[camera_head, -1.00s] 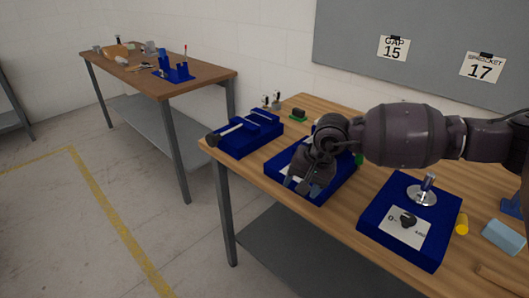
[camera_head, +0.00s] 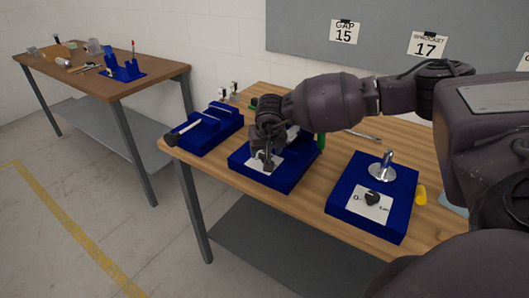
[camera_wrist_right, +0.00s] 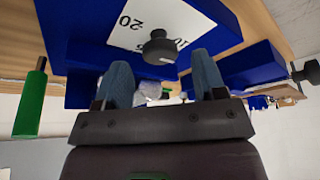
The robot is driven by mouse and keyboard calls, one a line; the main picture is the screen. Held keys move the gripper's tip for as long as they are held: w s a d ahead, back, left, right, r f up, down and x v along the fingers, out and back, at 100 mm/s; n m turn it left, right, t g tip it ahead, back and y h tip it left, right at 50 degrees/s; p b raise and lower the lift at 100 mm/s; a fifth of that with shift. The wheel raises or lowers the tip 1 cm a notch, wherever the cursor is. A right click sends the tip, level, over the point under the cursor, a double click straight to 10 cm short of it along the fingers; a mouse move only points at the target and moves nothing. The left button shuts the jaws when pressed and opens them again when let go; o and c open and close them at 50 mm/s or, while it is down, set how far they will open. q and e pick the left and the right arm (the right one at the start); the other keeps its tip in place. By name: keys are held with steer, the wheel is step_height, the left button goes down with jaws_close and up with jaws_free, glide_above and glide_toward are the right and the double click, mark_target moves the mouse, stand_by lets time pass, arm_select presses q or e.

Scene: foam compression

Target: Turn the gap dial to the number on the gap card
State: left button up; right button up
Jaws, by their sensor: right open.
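The gap card (camera_head: 344,33) on the grey board reads 15. A black dial knob (camera_wrist_right: 159,47) stands on a white scale plate (camera_wrist_right: 130,20) marked 20 and what looks like 10, in the right wrist view. This plate also shows in the head view (camera_head: 253,169), on the middle blue block (camera_head: 284,181). My right gripper (camera_wrist_right: 162,80) is open, its two blue-grey fingers apart on either side of the knob's line, with nothing between them. In the head view my right gripper (camera_head: 267,160) is over the plate and hides the knob. My left gripper is not in view.
A right blue block (camera_head: 345,215) carries another black knob (camera_head: 372,198) and a silver post (camera_head: 382,168). A left blue block (camera_head: 205,130) stands beside the middle one. A green post (camera_head: 321,142) stands close to my right arm. A yellow cylinder (camera_head: 420,194) lies at right.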

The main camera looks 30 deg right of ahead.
steer(key=shift+x, duration=1)
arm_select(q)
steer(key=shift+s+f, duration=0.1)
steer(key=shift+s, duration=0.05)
arm_select(e)
steer(key=shift+c, duration=0.5)
steer(key=c, duration=0.8)
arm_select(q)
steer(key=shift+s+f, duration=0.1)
